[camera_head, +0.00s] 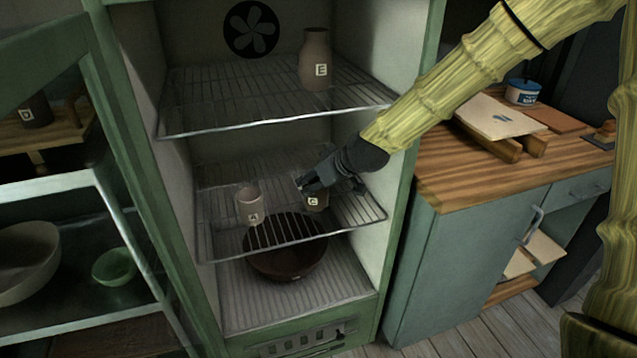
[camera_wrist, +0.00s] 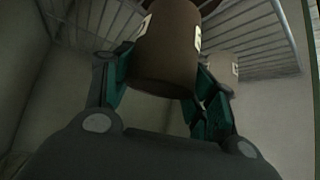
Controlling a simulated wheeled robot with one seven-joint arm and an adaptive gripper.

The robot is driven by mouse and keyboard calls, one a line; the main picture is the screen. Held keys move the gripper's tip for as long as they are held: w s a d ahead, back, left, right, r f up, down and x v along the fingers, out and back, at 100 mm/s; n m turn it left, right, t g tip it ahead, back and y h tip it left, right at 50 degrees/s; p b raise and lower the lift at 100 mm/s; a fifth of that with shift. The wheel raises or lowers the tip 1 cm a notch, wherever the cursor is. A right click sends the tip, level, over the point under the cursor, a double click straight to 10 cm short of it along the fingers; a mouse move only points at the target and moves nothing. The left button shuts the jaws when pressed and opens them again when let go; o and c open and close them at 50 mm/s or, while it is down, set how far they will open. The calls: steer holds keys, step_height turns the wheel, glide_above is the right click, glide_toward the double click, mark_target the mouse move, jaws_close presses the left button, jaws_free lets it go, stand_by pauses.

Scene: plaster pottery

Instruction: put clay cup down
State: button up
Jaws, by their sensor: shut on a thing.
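My gripper (camera_head: 317,186) reaches into the open green cabinet at the level of the middle wire rack (camera_head: 222,244). It is shut on a brown clay cup (camera_head: 316,203) with a pale letter label, partly hidden by the fingers. In the wrist view, the held cup (camera_wrist: 166,58) sits between the teal-padded fingers of my gripper (camera_wrist: 163,84), with wire rack around it. Whether the cup's base touches the rack cannot be told.
A lighter cup (camera_head: 249,205) labelled A stands left on the same rack. A dark bowl (camera_head: 287,268) lies below. A vase (camera_head: 315,62) labelled E stands on the upper rack (camera_head: 215,127). The cabinet's right wall (camera_head: 383,120) is close to my arm.

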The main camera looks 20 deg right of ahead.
steer(key=shift+w+d+f, duration=0.35)
steer(key=shift+w+f, duration=0.25)
steer(key=shift+f, duration=0.05)
steer(key=shift+w+d+f, duration=0.35)
steer(key=shift+w+f, duration=0.3)
steer(key=shift+w+d+f, duration=0.35)
steer(key=shift+w+f, duration=0.25)
steer(key=shift+f, duration=0.05)
steer(key=shift+f, duration=0.15)
steer(key=o, duration=1.3)
steer(key=shift+c, duration=0.2)
steer(key=shift+s+r, duration=0.1)
steer(key=shift+r, duration=0.2)
steer(key=v, duration=1.1)
steer(key=shift+s+d+r+p, duration=0.2)
steer(key=shift+s+p, duration=0.05)
steer(key=shift+p, duration=0.05)
